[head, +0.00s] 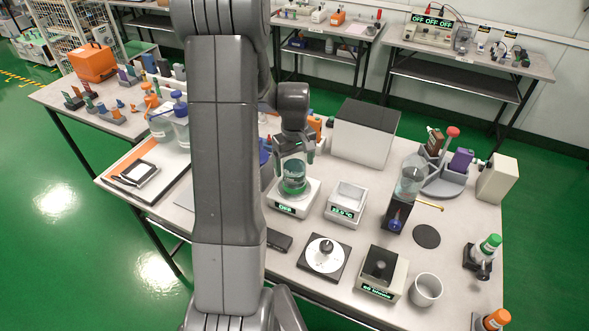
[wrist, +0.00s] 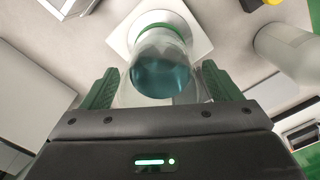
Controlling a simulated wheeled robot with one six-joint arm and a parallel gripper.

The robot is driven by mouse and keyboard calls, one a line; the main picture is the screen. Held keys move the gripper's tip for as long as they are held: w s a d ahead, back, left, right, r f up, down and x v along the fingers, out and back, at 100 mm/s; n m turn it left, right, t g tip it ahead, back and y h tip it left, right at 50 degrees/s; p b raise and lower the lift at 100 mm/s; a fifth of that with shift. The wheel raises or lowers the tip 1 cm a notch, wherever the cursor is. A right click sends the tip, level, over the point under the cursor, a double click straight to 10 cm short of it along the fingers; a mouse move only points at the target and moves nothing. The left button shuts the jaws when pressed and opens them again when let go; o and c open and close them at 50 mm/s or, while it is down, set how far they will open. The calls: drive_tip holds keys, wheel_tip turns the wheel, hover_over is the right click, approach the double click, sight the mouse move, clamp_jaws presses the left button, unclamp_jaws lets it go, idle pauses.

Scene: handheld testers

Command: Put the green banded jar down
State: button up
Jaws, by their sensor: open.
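The green banded jar (head: 294,174) is a clear jar with a green band and green-tinted contents. It stands upright on a white square device with a lit display reading OFF (head: 284,208). My gripper (head: 295,152) is above and around the jar's upper part, with its fingers apart. In the wrist view the jar (wrist: 161,72) lies between the two green finger pads of my gripper (wrist: 155,88), with a gap visible on each side. The jar's top is partly hidden by my gripper in the head view.
A white device with a temperature display (head: 346,203) stands just right of the jar's device. A large grey-topped box (head: 365,132) is behind. A black plate with a round white disc (head: 323,257) is in front. My arm hides part of the table to the left.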

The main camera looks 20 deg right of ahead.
wheel_tip(320, 180, up, 9)
idle(0.3)
wheel_tip(320, 180, down, 12)
drive_tip(key=shift+f, duration=0.1)
drive_tip(key=shift+r, duration=1.45)
